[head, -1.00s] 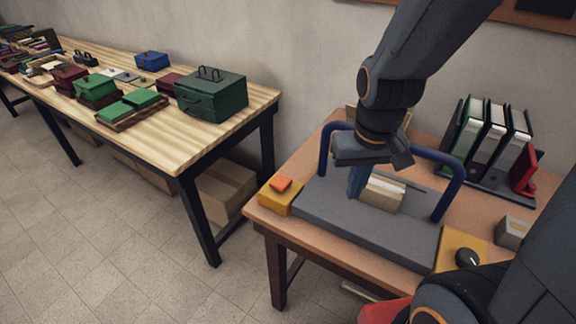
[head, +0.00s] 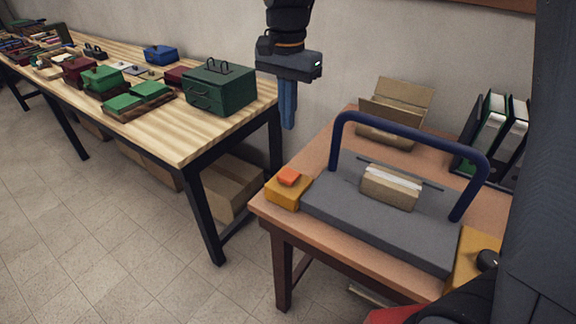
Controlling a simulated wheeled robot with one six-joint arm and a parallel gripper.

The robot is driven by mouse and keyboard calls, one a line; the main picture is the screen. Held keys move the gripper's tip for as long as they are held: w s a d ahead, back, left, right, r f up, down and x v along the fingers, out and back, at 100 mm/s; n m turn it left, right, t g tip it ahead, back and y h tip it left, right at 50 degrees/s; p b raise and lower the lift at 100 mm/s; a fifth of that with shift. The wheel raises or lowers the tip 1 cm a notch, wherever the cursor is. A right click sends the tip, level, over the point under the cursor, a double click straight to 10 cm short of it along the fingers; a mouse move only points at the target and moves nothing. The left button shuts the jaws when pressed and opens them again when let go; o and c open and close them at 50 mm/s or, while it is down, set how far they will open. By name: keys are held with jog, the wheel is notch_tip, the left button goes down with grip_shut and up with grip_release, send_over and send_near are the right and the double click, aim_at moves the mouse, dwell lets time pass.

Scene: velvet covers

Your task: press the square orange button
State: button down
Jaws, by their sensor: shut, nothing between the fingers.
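The square orange button (head: 289,176) sits on top of a yellow box (head: 288,192) at the left front corner of the small brown table (head: 285,224). The button shows uncovered, with nothing on it. My gripper (head: 288,124) points straight down with its blue fingers shut and empty. In the picture it is above the button, clearly apart from it, in front of the wall. How far it is from the button in depth is hard to tell.
A grey slab machine (head: 380,227) with a tall blue bar handle (head: 410,133) stands right of the button, holding a tan block (head: 389,190). A yellow box with a black knob (head: 487,260) is at right. Binders (head: 490,130) and a cardboard holder (head: 395,110) stand behind.

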aim_at(289, 176)
notch_tip(289, 176, down, 14)
jog(key=p, duration=0.3)
jog(key=shift+d, duration=0.1)
dwell(0.4)
jog(key=shift+f, duration=0.1)
notch_tip(289, 176, down, 2)
jog(key=shift+b, duration=0.3)
jog(key=shift+s+d+f, duration=0.1)
jog(key=shift+s+f, duration=0.2)
jog(key=shift+s, duration=0.1)
jog(key=shift+r, duration=0.1)
jog(key=shift+w+r+p, duration=0.15)
jog(key=shift+r+p, duration=0.3)
notch_tip(289, 176, up, 14)
jog(key=shift+w+r, duration=0.15)
jog(key=shift+w, duration=0.1)
